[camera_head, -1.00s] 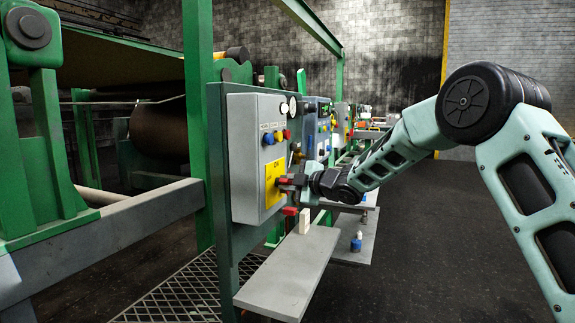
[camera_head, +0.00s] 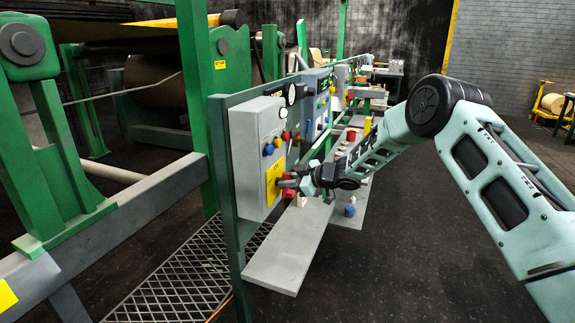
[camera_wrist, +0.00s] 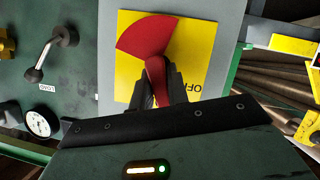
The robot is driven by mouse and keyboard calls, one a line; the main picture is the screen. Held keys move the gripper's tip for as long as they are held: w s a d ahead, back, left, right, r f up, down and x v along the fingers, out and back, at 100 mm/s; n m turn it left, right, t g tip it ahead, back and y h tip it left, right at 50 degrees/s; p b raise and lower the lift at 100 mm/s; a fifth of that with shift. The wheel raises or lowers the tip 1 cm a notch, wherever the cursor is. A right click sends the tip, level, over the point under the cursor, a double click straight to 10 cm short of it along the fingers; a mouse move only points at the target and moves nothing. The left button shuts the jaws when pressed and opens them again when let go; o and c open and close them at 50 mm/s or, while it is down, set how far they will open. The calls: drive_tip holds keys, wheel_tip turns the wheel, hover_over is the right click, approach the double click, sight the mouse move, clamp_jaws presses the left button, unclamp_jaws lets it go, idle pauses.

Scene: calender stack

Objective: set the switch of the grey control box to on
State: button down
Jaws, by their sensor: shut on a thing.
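The grey control box (camera_head: 250,150) is mounted on a green frame in the head view. Its yellow plate (camera_head: 273,181) sits low on the front face. In the wrist view the yellow plate (camera_wrist: 128,75) carries a red switch (camera_wrist: 147,36) with a fan-shaped part and a raised handle. The letters OFF show partly at the plate's right, beside the handle. My gripper (camera_wrist: 160,85) is shut on the red handle, one finger on either side. In the head view my gripper (camera_head: 290,183) is at the plate and hides most of the switch.
Blue, yellow and red buttons (camera_head: 277,144) sit above the plate. A grey shelf (camera_head: 285,262) lies below my gripper, with small things on it. More control boxes (camera_head: 317,100) line the frame behind. The dark floor (camera_head: 400,250) at the right is clear.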

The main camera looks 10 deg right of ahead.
drive_tip(key=shift+w+d+m+g+y+p, duration=0.15)
drive_tip(key=shift+m+g+p, duration=0.3)
drive_tip(key=shift+m+p, duration=0.45)
drive_tip(key=shift+w+d+m+g+y+p, duration=0.1)
drive_tip(key=shift+m+g+y+p, duration=0.3)
drive_tip(key=shift+p, duration=0.8)
drive_tip(key=shift+f, duration=0.1)
drive_tip(key=c, duration=1.4)
unclamp_jaws()
drive_tip(key=shift+o, duration=0.2)
drive_tip(key=shift+s, duration=0.1)
drive_tip(key=b+v, duration=0.5)
drive_tip(key=v, duration=1.2)
drive_tip(key=shift+r, duration=0.25)
drive_tip(key=shift+s, duration=0.1)
